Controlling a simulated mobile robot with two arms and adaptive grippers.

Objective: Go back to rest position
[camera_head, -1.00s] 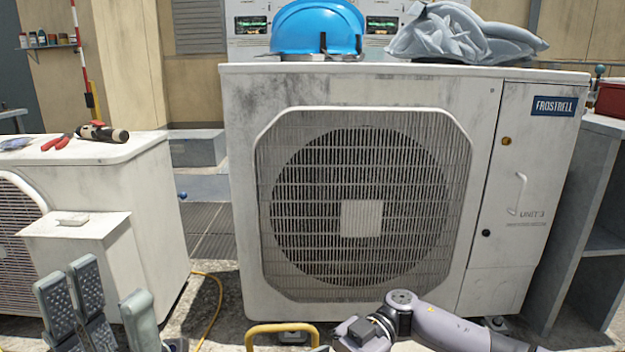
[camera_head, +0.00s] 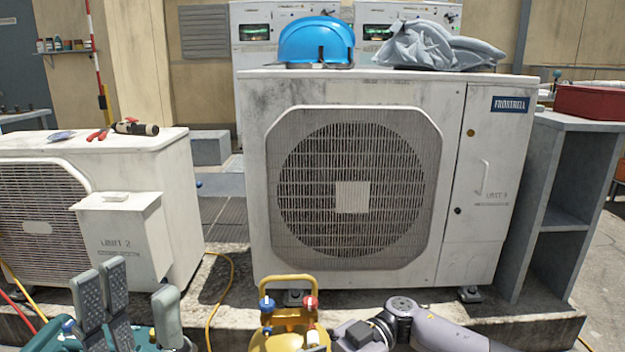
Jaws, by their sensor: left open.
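My left gripper (camera_head: 138,298) is at the bottom left of the head view. Its grey ridged finger pads stand upright and apart, open, with nothing seen between them. It shows in front of the left condenser unit, marked UNIT 2 (camera_head: 140,240). Parts of my right arm (camera_head: 440,326) lie across the bottom, right of the middle, bent low. Its gripper's fingers are not visible. The large white condenser, UNIT 3 (camera_head: 460,270), stands ahead, in the middle.
A yellow-handled device (camera_head: 288,281) with blue and red knobs stands low before UNIT 3. A red box (camera_head: 590,102) is on the right-hand shelf (camera_head: 545,170). Hoses run at left; open floor shows at far right.

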